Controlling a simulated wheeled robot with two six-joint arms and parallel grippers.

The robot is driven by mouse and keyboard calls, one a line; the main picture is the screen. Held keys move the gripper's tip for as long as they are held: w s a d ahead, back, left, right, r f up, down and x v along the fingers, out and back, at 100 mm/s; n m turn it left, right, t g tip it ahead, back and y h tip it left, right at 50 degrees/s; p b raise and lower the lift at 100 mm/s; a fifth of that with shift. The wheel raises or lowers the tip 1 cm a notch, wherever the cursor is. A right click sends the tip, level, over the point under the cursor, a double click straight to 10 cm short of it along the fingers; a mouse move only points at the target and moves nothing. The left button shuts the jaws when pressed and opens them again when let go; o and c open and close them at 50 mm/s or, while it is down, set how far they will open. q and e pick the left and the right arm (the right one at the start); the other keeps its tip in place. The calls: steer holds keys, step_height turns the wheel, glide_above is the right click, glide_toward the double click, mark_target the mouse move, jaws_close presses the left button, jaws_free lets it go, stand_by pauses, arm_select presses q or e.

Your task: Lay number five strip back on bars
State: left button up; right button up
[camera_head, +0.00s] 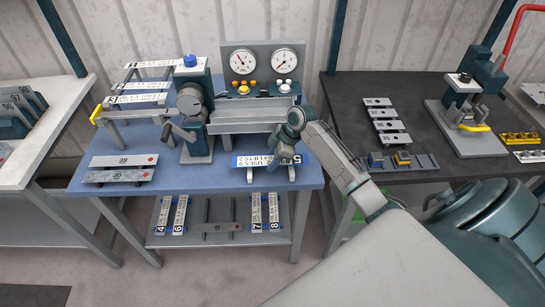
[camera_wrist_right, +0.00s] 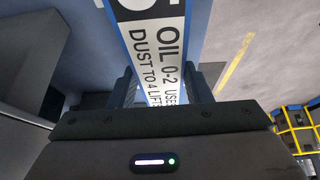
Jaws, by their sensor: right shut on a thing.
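The number five strip (camera_head: 255,161), white with a blue edge and black lettering, is near the front right of the blue bench top. In the right wrist view the strip (camera_wrist_right: 155,45) runs between the fingers of the gripper (camera_wrist_right: 163,88). On the lower shelf, two dark bars (camera_head: 206,210) stand between strips 4, 6 (camera_head: 180,214) and 7, 8 (camera_head: 273,212). My left gripper is not in view.
Behind the strip stands a bender with a crank (camera_head: 183,133) and a gauge panel (camera_head: 264,64). Two grey plates (camera_head: 122,160) lie at the bench's front left. A dark bench (camera_head: 425,110) with small plates and a press is at right. The bench front between plates and strip is clear.

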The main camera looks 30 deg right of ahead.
steer(key=shift+f+b, duration=0.45)
steer(key=shift+f, duration=0.5)
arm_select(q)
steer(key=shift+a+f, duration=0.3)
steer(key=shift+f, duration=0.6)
arm_select(e)
steer(key=shift+f, duration=0.4)
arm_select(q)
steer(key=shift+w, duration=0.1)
arm_select(e)
steer(key=o, duration=1)
steer(key=shift+s, duration=0.1)
steer(key=b+v, duration=0.3)
steer(key=v, duration=0.7)
steer(key=shift+d, duration=0.1)
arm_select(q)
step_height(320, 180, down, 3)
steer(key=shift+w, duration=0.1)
arm_select(e)
steer(key=shift+s+r, duration=0.1)
steer(key=shift+r, duration=0.25)
